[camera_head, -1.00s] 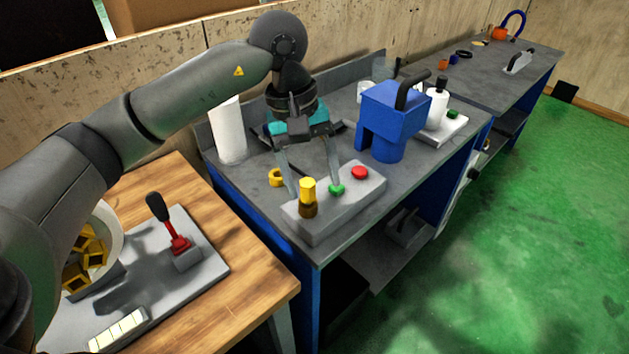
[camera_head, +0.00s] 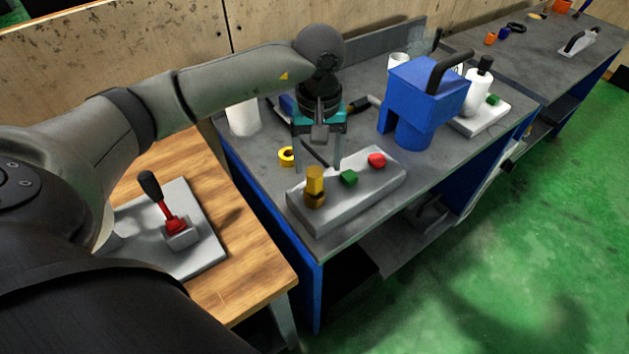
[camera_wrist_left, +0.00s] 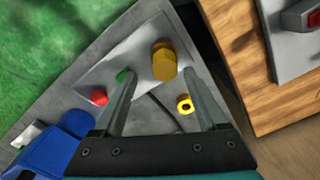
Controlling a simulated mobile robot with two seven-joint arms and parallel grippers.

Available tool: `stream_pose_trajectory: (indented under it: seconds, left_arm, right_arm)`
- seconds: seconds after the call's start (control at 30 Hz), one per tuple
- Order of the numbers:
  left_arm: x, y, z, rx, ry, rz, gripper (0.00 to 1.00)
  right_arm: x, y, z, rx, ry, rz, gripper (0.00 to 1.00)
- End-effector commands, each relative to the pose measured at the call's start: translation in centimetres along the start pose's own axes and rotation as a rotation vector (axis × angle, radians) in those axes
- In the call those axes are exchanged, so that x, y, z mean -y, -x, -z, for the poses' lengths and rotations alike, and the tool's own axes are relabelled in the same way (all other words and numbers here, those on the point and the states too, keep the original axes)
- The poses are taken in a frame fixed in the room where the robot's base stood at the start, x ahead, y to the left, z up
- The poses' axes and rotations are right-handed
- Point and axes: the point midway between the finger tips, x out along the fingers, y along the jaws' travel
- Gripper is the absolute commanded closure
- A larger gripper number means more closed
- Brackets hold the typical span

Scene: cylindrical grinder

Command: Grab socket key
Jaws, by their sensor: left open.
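My left gripper (camera_head: 318,166) is open over the grey workbench, pointing down, just behind the grey button box. A thin dark rod (camera_head: 315,152) shows between its two fingers and may be the socket key; its ends are hard to make out. In the left wrist view the rod (camera_wrist_left: 163,108) lies between the open fingers (camera_wrist_left: 158,82), apart from both. A black-handled tool (camera_head: 362,104) lies on the bench behind and right of the gripper; I cannot tell what it is. My right gripper is not in view.
The button box (camera_head: 350,195) carries a yellow knob (camera_head: 314,184), a green button (camera_head: 348,178) and a red button (camera_head: 377,160). A yellow ring (camera_head: 287,156) lies left of the gripper. A blue machine (camera_head: 418,100) stands to the right. A white cylinder (camera_head: 243,118) stands behind left.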

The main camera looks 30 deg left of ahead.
Motion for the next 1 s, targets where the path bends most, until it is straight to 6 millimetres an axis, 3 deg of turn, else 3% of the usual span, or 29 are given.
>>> stream_pose_trajectory:
  seconds: [0.13, 0.5, 0.77, 1.0]
  left_arm:
    - [0.2, -0.8, -0.1, 0.002, 0.000, 0.002, 0.25]
    - [0.8, -5.2, -0.4, 0.002, 0.001, 0.001, 0.25]
    - [0.7, -5.5, -0.4, 0.000, 0.000, -0.001, 0.25]
    - [0.7, -5.4, -0.4, 0.000, 0.000, 0.000, 0.51]
  right_arm:
    - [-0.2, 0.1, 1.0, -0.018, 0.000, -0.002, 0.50]
    - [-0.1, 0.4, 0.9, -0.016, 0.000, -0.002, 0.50]
    - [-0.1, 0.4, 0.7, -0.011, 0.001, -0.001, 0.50]
    - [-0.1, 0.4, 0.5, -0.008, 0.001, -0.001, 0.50]
